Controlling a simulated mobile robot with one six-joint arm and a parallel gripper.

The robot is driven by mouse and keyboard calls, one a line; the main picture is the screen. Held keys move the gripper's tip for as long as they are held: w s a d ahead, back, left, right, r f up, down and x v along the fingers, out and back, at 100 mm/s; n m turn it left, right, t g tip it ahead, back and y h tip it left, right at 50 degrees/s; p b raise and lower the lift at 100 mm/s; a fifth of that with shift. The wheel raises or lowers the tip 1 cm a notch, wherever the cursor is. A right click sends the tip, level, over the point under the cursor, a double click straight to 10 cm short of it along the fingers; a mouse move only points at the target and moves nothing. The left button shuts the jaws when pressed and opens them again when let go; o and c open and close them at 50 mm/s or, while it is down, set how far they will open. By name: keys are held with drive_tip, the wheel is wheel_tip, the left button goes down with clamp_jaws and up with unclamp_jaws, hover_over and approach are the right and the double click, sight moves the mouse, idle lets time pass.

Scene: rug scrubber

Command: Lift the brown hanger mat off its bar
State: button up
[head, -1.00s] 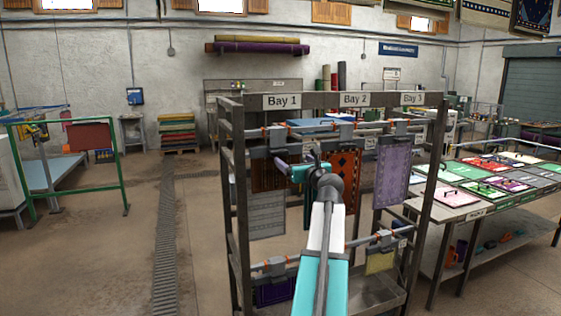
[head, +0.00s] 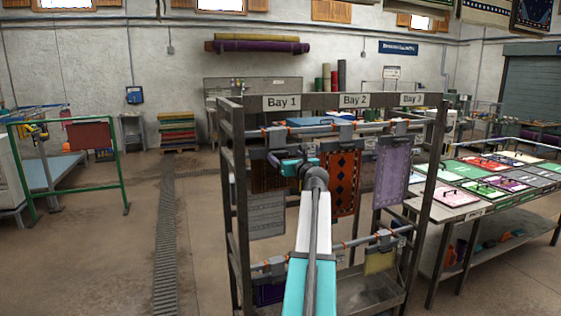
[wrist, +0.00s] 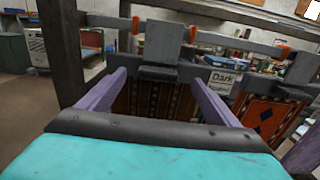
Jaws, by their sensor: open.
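The brown hanger mat (head: 268,178) hangs in Bay 1 of the rack, on the upper bar, and is partly hidden behind my gripper and arm. In the wrist view the brown patterned mat (wrist: 150,101) hangs below a grey hanger clamp (wrist: 160,45) with a dark lower edge. My gripper (head: 274,161) is open in front of that hanger. In the wrist view my gripper's (wrist: 160,80) two purple fingers stand apart, one on each side of the brown mat. No grip on the mat shows; how near the fingertips are to it, I cannot tell.
A rust-orange mat (head: 344,180) hangs close to the right, and a lilac mat (head: 391,172) beyond it. A grey mat (head: 266,214) hangs lower left. The rack's left post (head: 232,200) stands close. A table (head: 472,210) with coloured panels is at right.

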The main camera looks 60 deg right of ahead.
sight(281, 153)
drive_tip(key=shift+w+d, duration=0.2)
drive_tip(key=shift+w, duration=0.05)
drive_tip(key=shift+p+x, duration=0.85)
drive_tip(key=shift+x, duration=1.75)
drive_tip(key=shift+f, duration=0.1)
drive_tip(key=c, duration=1.6)
